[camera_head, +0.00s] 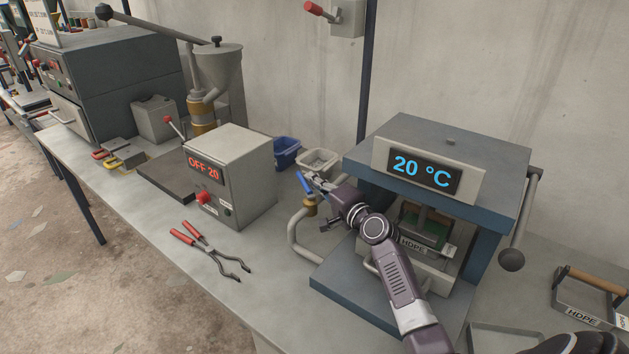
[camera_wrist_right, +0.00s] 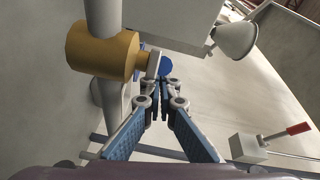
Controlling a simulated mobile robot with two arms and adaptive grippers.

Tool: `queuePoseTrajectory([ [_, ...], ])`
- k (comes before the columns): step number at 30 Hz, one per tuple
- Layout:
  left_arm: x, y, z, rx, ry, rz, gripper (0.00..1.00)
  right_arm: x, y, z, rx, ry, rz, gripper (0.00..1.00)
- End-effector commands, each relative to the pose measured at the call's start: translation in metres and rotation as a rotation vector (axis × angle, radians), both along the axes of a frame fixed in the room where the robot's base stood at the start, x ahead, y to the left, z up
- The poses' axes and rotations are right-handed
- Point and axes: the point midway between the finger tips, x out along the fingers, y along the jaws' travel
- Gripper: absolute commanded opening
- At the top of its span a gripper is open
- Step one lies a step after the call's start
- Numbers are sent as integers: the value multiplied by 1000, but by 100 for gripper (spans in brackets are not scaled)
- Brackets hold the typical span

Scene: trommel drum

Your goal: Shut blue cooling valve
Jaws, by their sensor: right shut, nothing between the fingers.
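The blue cooling valve has a blue lever handle (camera_head: 304,183) on a brass body (camera_head: 310,207), set on a grey pipe (camera_head: 293,236) at the left side of the press. The lever looks tilted in the head view. My right gripper (camera_head: 315,182) is shut and empty, with its fingertips close beside the lever. In the right wrist view the brass body (camera_wrist_right: 103,50) is at the upper left, and blue of the handle (camera_wrist_right: 166,67) shows just beyond the fingertips (camera_wrist_right: 160,84). I cannot tell whether they touch it. My left gripper is not in view.
The blue-grey press (camera_head: 450,140) reads 20 °C and stands right of the valve. A control box (camera_head: 240,170) reading OFF 20 stands to the left. Blue (camera_head: 286,152) and grey (camera_head: 318,160) bins sit behind. Red-handled tongs (camera_head: 212,250) lie in front on the bench.

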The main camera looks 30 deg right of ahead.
Motion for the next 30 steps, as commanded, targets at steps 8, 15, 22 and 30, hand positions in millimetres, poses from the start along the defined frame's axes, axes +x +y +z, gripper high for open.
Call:
queuePoseTrajectory([
  [8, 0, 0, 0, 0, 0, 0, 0, 2, 2, 0, 0, 0, 0, 0],
  [15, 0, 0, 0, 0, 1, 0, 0, 4, 5, 0, -1, 0, 1, 0],
  [22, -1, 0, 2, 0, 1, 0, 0, 7, 12, 0, 0, 1, 1, 0],
  [30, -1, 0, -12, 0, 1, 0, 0, 11, 21, -3, 0, -1, 2, 0],
])
